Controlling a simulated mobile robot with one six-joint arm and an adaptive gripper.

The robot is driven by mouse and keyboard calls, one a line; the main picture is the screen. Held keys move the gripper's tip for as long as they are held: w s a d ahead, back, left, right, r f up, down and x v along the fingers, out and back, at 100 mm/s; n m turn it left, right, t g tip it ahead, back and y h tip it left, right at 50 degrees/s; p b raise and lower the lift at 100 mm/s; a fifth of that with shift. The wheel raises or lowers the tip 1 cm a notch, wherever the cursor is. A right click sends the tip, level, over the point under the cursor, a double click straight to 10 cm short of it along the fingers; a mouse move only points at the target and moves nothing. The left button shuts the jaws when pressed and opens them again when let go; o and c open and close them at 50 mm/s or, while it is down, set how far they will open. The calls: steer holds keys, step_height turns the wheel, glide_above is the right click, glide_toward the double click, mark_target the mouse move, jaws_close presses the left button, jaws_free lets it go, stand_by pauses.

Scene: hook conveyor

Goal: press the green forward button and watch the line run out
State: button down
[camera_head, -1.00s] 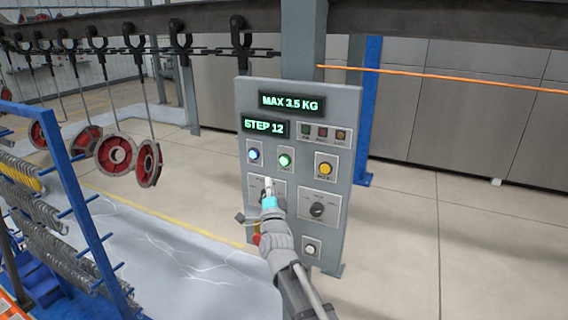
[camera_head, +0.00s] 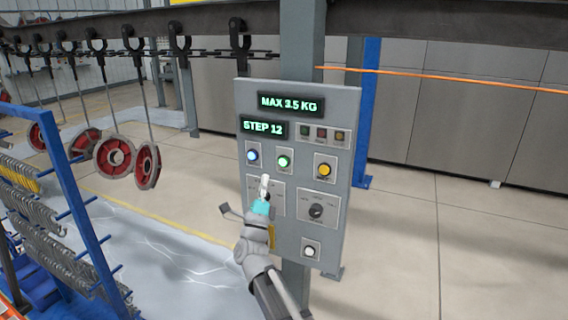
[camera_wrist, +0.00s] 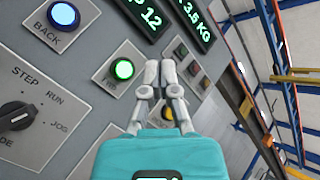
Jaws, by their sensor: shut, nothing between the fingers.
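The green button (camera_head: 284,162) is lit, in the upper middle of the grey control panel (camera_head: 348,120). It shows in the wrist view (camera_wrist: 123,69) just left of my fingertips. My gripper (camera_head: 265,178) is shut and empty, below and left of the green button in the head view. In the wrist view my gripper (camera_wrist: 160,68) has its two fingers together, pointing at the panel. I cannot tell how far the tips are from the surface. Red wheel-like parts (camera_head: 114,155) hang from hooks on the overhead chain (camera_head: 200,52) at the left.
A blue button marked BACK (camera_wrist: 63,15) is beside the green one. A yellow button (camera_head: 324,170), a black knob (camera_head: 316,211) and a white button (camera_head: 310,251) are also on the panel. A display (camera_head: 264,128) reads STEP 12. A blue rack (camera_head: 68,170) with hooks stands left.

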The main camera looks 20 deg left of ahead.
mark_target(283, 161)
steer(key=shift+w+d, duration=0.15)
steer(key=shift+w, duration=2.05)
steer(key=shift+w+d, duration=0.15)
steer(key=shift+w, duration=2)
steer(key=shift+w, duration=0.15)
steer(key=shift+w, duration=0.3)
